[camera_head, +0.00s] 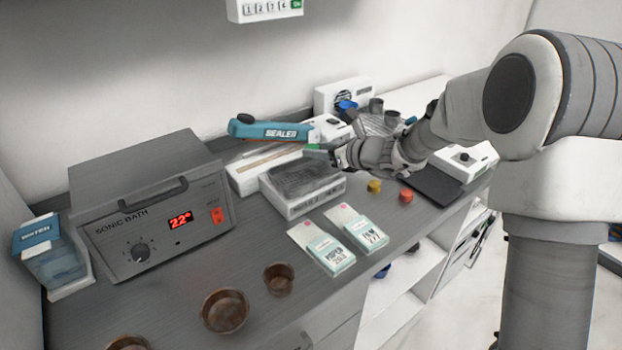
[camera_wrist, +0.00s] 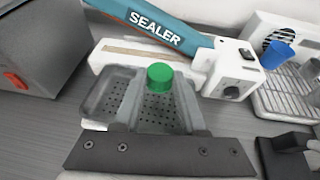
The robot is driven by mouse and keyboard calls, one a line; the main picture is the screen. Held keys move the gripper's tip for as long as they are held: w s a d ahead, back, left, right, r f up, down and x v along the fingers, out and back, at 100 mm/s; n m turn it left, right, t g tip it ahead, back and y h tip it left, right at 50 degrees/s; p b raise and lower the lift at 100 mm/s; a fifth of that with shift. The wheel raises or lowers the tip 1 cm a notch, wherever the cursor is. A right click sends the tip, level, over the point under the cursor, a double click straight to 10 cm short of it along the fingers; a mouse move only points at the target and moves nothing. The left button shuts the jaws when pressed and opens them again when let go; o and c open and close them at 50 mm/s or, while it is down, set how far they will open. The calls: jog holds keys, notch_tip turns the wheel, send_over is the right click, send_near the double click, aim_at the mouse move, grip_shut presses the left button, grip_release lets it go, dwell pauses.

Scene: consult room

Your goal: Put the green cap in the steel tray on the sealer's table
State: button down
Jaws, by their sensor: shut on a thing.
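The green cap (camera_head: 313,148) is at the tip of my gripper (camera_head: 326,153), which is shut on it. It also shows in the wrist view (camera_wrist: 159,76), upright, in front of the sealer. A grey tray with a perforated floor (camera_wrist: 118,92) lies below the cap in that view; in the head view the dark tray (camera_head: 300,181) sits on a white base under my gripper. The cap looks to be above the tray; the gap's height is unclear. The sealer (camera_head: 270,131), with a teal arm, stands just behind.
A yellow cap (camera_head: 374,186) and a red cap (camera_head: 406,195) lie right of the tray. Two packets (camera_head: 332,254) lie in front. The sonic bath (camera_head: 150,205) stands left, with brown bowls (camera_head: 225,311) before it. A rack with a blue cup (camera_wrist: 280,54) stands right.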

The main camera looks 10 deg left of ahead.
aim_at(312, 174)
jog(key=shift+s+a+f, duration=0.3)
jog(key=shift+s+f, duration=0.05)
jog(key=shift+s, duration=0.15)
jog(key=shift+s+a+f, duration=0.3)
jog(key=shift+s+f, duration=0.05)
jog(key=shift+s, duration=0.1)
jog(key=shift+s+f, duration=0.1)
jog(key=shift+f, duration=0.15)
jog(key=shift+f+b, duration=0.55)
jog(key=shift+f, duration=1.25)
jog(key=shift+f, duration=0.2)
jog(key=shift+c, duration=2.4)
grip_release()
jog(key=shift+r, duration=0.1)
